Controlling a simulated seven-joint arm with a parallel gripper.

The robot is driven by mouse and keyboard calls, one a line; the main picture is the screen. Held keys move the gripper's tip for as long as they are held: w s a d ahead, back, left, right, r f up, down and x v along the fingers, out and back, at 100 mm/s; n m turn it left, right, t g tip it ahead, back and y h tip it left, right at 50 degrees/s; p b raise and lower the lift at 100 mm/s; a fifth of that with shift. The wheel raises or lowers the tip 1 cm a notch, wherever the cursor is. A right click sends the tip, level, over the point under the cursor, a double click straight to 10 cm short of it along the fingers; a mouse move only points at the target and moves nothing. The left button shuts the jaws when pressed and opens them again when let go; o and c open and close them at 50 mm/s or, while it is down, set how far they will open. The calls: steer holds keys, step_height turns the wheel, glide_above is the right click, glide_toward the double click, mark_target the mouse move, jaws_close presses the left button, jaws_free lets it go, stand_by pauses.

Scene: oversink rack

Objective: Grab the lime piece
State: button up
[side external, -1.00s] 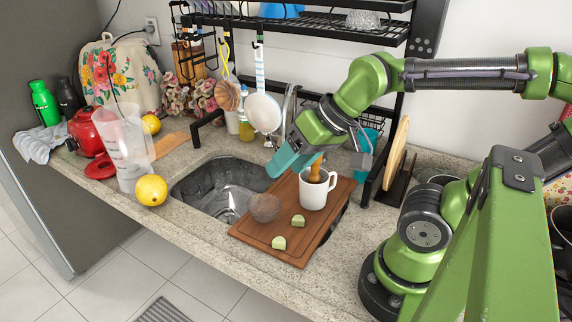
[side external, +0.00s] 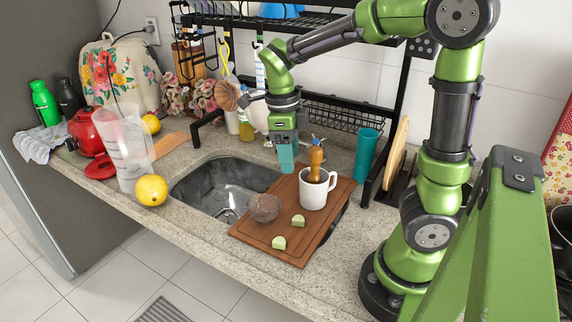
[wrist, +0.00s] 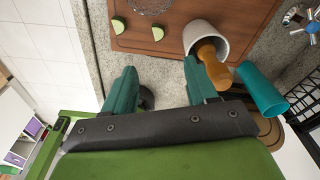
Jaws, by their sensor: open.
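Two green lime pieces lie on the wooden cutting board (side external: 262,236). One lime piece (side external: 298,220) is in front of the white mug, and the other lime piece (side external: 279,243) is closer to the board's front edge. In the wrist view both lime pieces, one at left (wrist: 118,25) and one at right (wrist: 157,33), show beyond the fingertips. My gripper (side external: 287,167) points down with teal fingers, in the picture behind and left of the mug. In the wrist view my gripper (wrist: 160,82) has its fingers apart, with nothing between them.
A white mug (side external: 313,194) holding a wooden pestle (side external: 316,158) stands on the board. A glass bowl (side external: 264,207) sits left of the lime pieces. The sink (side external: 212,185) is left of the board. A teal cup (side external: 366,153) and black rack (side external: 395,140) stand behind.

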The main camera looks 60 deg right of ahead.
mark_target(299, 217)
steer(key=shift+m, duration=0.8)
steer(key=f, duration=0.5)
steer(key=s+f, duration=0.1)
steer(key=f, duration=0.5)
steer(key=s+f, duration=0.1)
steer(key=f, duration=0.4)
steer(key=shift+s+d+f, duration=0.1)
steer(key=shift+s+f, duration=0.1)
steer(key=shift+f, duration=0.2)
steer(key=shift+c, duration=0.3)
jaws_close()
